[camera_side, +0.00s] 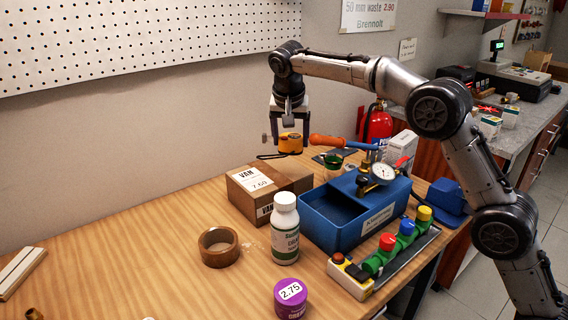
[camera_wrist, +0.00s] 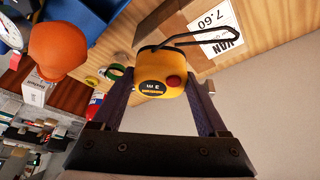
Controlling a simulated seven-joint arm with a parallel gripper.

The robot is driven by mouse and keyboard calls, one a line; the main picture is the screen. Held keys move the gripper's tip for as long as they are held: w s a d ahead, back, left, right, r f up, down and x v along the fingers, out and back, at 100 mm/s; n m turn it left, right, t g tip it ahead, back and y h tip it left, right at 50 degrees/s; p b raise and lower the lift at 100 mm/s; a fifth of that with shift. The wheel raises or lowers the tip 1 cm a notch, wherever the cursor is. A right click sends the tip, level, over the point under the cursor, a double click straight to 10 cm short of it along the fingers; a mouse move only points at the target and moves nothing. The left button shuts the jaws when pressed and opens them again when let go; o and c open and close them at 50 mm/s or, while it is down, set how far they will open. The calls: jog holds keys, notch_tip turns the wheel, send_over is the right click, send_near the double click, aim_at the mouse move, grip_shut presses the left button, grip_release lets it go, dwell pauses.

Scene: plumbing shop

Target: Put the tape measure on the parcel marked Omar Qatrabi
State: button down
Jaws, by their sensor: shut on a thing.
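My gripper (camera_side: 289,135) is shut on the yellow and black tape measure (camera_side: 290,145). It holds it in the air above the back of the bench. In the wrist view the tape measure (camera_wrist: 158,80) sits between the two fingers, with a red button and a black strap loop. Below it in the side view is a brown cardboard box (camera_side: 246,199) with a white label reading "VAN" and "7.60". Its label (camera_wrist: 222,30) also shows in the wrist view. The tape measure is apart from the box. I cannot read the name Omar Qatrabi anywhere.
A blue tray-like box (camera_side: 335,240) with a gauge (camera_side: 383,172) stands right of the carton. A white bottle (camera_side: 285,228), brown ring (camera_side: 218,247) and purple tub (camera_side: 290,298) stand in front. An orange-handled tool (camera_side: 327,141) rises close right of my gripper. The left bench is mostly clear.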

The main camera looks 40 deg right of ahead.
aim_at(285, 195)
notch_tip(285, 195, down, 9)
jog(key=shift+f, duration=0.2)
dwell(0.3)
jog(key=shift+f, duration=0.1)
grip_release()
jog(key=shift+f, duration=0.1)
jog(key=shift+r, duration=0.2)
jog(key=s+a, duration=0.6)
jog(key=s+a+r, duration=0.1)
jog(key=s+a, duration=0.2)
jog(key=shift+d, duration=0.1)
